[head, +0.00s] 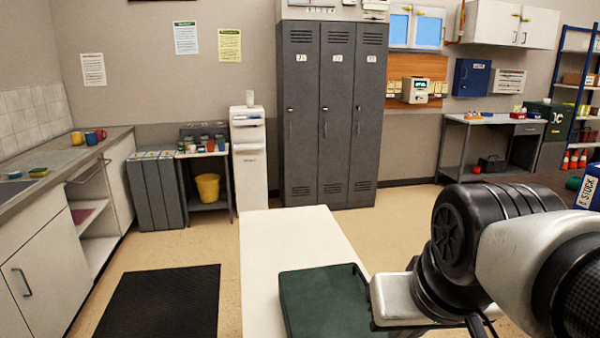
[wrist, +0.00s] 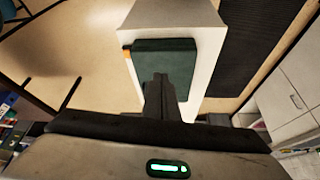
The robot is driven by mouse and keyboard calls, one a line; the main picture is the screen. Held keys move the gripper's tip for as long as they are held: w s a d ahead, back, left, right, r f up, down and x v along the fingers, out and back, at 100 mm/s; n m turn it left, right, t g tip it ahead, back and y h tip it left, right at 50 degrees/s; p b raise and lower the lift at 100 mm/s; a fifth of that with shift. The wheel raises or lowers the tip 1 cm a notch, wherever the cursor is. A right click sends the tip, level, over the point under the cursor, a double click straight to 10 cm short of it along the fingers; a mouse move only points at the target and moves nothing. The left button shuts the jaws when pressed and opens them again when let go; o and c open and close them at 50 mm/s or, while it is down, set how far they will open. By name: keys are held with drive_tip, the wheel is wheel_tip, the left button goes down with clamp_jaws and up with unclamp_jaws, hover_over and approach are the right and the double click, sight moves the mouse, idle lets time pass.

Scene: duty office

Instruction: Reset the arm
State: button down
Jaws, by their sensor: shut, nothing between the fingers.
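My arm reaches in from the right of the head view, over the near right side of a white table (head: 285,240). My gripper (wrist: 160,78) shows in the wrist view with its fingers together and nothing between them. In that view the fingertips overlap a dark green flat item (wrist: 178,62) on the white table top (wrist: 207,40). The green item also shows in the head view (head: 325,300), partly hidden behind my arm. I cannot tell whether the fingers touch it.
A black floor mat (head: 160,300) lies left of the table. A counter (head: 60,165) with mugs runs along the left wall. Grey lockers (head: 333,115) stand at the back, and a workbench (head: 490,120) at the back right. Tan floor between is clear.

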wheel_tip(320, 180, up, 13)
drive_tip(key=s+p, duration=0.1)
drive_tip(key=p, duration=1.3)
